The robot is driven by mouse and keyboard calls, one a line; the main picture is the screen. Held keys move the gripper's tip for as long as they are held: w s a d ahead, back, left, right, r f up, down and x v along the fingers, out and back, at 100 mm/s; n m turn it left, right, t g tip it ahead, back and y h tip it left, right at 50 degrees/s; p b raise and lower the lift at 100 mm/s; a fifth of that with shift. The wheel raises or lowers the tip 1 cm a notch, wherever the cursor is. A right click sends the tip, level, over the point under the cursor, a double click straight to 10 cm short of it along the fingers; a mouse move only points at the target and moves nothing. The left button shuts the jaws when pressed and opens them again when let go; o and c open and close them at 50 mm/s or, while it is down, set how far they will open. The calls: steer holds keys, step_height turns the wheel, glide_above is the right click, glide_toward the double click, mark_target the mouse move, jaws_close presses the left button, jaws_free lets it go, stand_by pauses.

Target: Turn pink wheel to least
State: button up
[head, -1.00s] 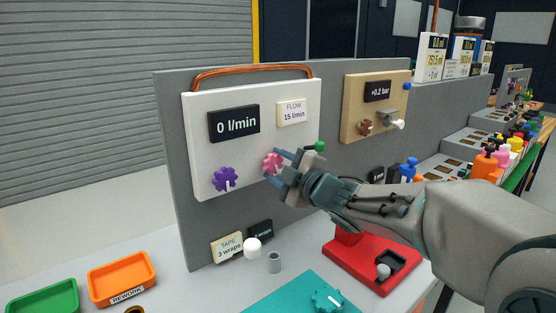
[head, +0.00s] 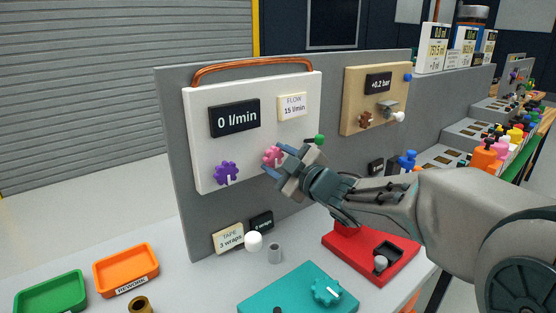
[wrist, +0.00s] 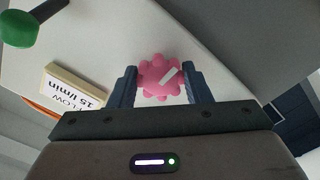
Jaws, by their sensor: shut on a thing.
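The pink wheel (head: 272,156) is a lobed knob on the white panel (head: 205,98), right of the purple wheel (head: 226,173). My gripper (head: 275,160) reaches it from the right. In the wrist view my gripper (wrist: 161,82) has one finger on each side of the pink wheel (wrist: 158,78) and is shut on it. A white pointer mark on the wheel slants toward the upper right in that view. The dark display (head: 234,118) reads 0 l/min. The label beside it (head: 293,106) reads FLOW 15 l/min.
A green knob (head: 319,140) sits close to my gripper, at the panel's right edge. A tan panel reading +0.2 bar (head: 354,97) is further right.

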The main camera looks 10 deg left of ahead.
steer(key=shift+f, duration=0.15)
steer(key=o, duration=1)
steer(key=shift+s, duration=0.1)
steer(key=v, duration=1.3)
steer(key=shift+s+d, duration=0.2)
steer(key=shift+d, duration=0.1)
